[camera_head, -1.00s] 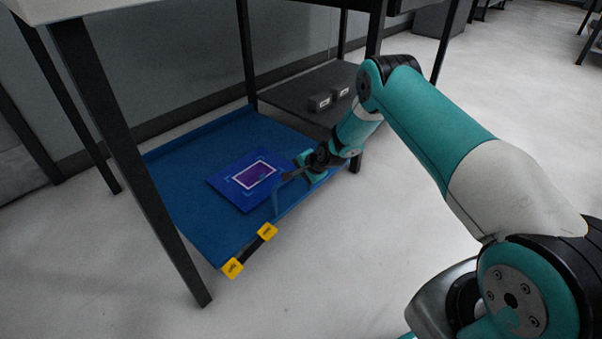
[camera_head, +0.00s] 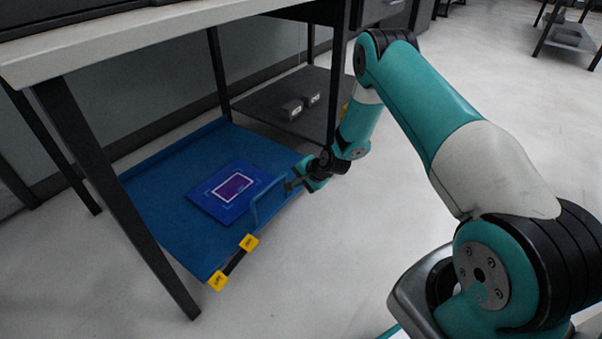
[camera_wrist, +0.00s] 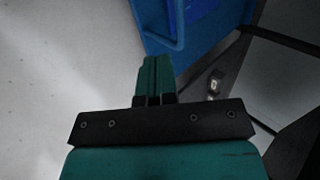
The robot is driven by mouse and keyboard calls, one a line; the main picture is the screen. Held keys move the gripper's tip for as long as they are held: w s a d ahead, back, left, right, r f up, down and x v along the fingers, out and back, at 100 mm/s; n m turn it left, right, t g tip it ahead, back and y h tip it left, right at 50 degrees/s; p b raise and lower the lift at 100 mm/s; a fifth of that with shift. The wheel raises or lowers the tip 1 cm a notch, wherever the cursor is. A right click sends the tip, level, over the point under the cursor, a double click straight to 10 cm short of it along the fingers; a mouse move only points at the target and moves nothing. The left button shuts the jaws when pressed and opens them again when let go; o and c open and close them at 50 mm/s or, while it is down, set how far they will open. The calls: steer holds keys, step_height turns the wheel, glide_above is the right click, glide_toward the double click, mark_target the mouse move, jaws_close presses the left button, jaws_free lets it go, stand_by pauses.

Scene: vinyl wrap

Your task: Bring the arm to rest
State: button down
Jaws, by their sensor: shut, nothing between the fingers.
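My gripper (camera_head: 292,185) is at the front right edge of a low blue tray (camera_head: 165,170), beside the tray's raised blue handle-like loop. My arm reaches down to it from the right with the elbow bent high. In the wrist view my gripper's green fingers (camera_wrist: 155,62) are together with nothing between them. The blue tray's edge (camera_wrist: 160,42) shows just beyond the fingertips. I cannot tell whether the fingers touch it. A blue panel with a white-framed purple rectangle (camera_head: 234,188) lies flat on the tray, left of my gripper.
A table's light top (camera_head: 150,37) is above the tray, with dark legs (camera_head: 115,190) around it. A dark shelf (camera_head: 270,95) behind holds two small grey boxes (camera_head: 291,109). Yellow tabs (camera_head: 217,281) mark the tray's front edge. The floor (camera_head: 330,265) in front is clear.

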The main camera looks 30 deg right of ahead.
steer(key=s+a+r+n+g+y, duration=0.1)
steer(key=s+a+r+n, duration=0.2)
steer(key=a+r, duration=0.35)
steer(key=s+a+r+n+g, duration=0.1)
steer(key=s+a+r+n, duration=0.2)
steer(key=r, duration=0.7)
steer(key=s+a+r+n+g+y, duration=0.1)
steer(key=s+a+r+n, duration=0.25)
steer(key=r, duration=0.45)
steer(key=s+a+r+n+g, duration=0.15)
steer(key=s+r+n, duration=0.25)
steer(key=s, duration=0.5)
steer(key=s+a+r+n+g+h, duration=0.1)
steer(key=s+a+r+n, duration=0.15)
steer(key=s+r, duration=0.45)
steer(key=s+a+r+n+g, duration=0.15)
steer(key=s+n, duration=0.25)
steer(key=s, duration=0.7)
step_height(320, 180, up, 38)
steer(key=p, duration=3.7)
steer(key=shift+p, duration=0.3)
